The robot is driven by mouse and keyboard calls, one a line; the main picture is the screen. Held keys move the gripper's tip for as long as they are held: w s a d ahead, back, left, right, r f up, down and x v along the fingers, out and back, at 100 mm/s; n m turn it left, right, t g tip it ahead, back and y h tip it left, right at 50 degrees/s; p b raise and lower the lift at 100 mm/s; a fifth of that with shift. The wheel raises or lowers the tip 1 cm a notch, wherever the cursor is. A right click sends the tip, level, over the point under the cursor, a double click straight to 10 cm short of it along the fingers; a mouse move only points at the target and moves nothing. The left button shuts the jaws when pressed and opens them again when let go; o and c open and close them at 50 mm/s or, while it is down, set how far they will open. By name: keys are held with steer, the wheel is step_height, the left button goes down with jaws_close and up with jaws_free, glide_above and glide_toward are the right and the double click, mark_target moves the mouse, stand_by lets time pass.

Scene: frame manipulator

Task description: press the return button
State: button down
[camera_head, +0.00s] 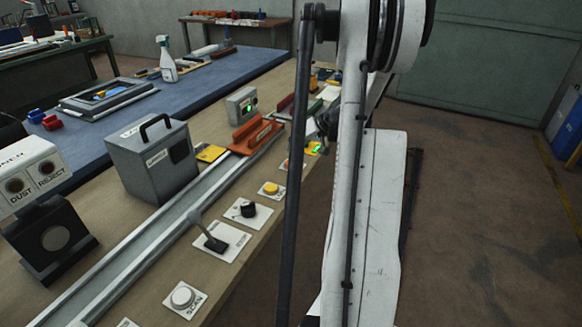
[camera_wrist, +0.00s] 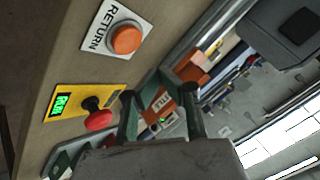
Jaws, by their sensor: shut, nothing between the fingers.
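The return button is a round orange cap (camera_wrist: 126,40) on a white plate marked RETURN (camera_wrist: 97,40), at the upper left of the wrist view. In the head view its plate (camera_head: 284,165) shows only partly, beside my arm. My gripper (camera_wrist: 160,97) is shut and empty. In the wrist view its dark fingers lie below and to the right of the button, apart from it in the picture. The gap in depth is hard to judge. In the head view my arm mostly hides the gripper.
A yellow plate with a green RUN display (camera_wrist: 62,104) and red mushroom knob (camera_wrist: 98,118) is close to the fingers. An orange block (camera_head: 254,136) sits on the metal rail (camera_head: 190,205). A yellow button (camera_head: 271,188), black knob (camera_head: 249,210) and lever (camera_head: 211,240) line the bench edge.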

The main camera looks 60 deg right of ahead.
mark_target(287, 162)
steer(key=shift+f+b, duration=1.15)
steer(key=shift+f, duration=0.75)
steer(key=shift+f, duration=0.1)
steer(key=shift+f+b, duration=0.3)
steer(key=shift+b, duration=0.15)
steer(key=shift+f+b, duration=0.4)
steer(key=shift+f, duration=0.05)
stand_by(0.4)
steer(key=shift+r, duration=0.15)
stand_by(0.3)
steer(key=shift+r+p, duration=0.4)
steer(key=shift+r, duration=0.35)
steer(key=shift+r+p, duration=1.15)
steer(key=shift+r, duration=1.35)
